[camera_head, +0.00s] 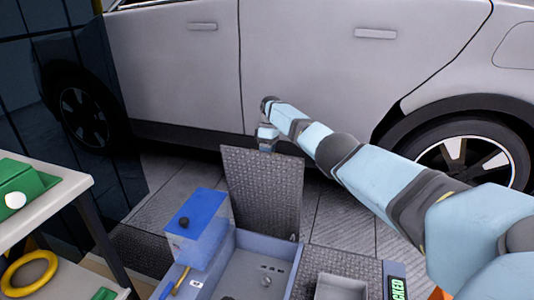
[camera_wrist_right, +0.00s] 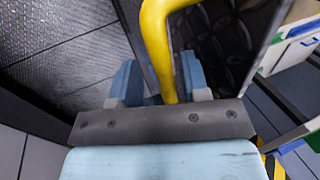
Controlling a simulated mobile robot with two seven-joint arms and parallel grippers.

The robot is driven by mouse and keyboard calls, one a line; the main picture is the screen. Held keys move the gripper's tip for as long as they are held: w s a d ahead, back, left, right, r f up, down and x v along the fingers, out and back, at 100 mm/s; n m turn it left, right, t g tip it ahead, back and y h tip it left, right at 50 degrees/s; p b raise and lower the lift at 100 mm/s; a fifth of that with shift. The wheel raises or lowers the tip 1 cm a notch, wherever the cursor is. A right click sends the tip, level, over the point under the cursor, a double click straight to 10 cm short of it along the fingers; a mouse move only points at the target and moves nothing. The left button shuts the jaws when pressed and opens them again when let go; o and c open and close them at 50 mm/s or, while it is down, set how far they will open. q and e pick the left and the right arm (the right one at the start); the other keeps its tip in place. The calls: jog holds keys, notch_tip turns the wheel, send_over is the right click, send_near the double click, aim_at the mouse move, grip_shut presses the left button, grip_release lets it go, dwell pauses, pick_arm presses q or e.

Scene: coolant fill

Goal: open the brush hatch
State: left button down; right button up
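The hatch, a grey tread-plate panel (camera_head: 262,190), stands nearly upright behind the blue tub in the head view. My right gripper (camera_head: 267,146) is at its top edge, on the side toward the car. In the right wrist view a yellow bar handle (camera_wrist_right: 158,40) runs down between the fingers of my right gripper (camera_wrist_right: 160,85). The fingers are close in on both sides of it, and its lower end is hidden by the gripper body. The handle is hidden in the head view. My left gripper is not in view.
A silver car (camera_head: 310,70) stands just behind the hatch. A blue tub (camera_head: 275,243) with a blue box (camera_head: 197,222) on it is in front. At the left is a shelf cart (camera_head: 75,188) with a green case (camera_head: 22,190) and a yellow ring (camera_head: 30,272).

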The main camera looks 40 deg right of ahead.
jog(key=shift+r, duration=0.35)
pick_arm(q)
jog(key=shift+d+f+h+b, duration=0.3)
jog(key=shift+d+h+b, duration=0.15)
jog(key=shift+b, duration=0.8)
pick_arm(e)
jog(key=v, duration=0.7)
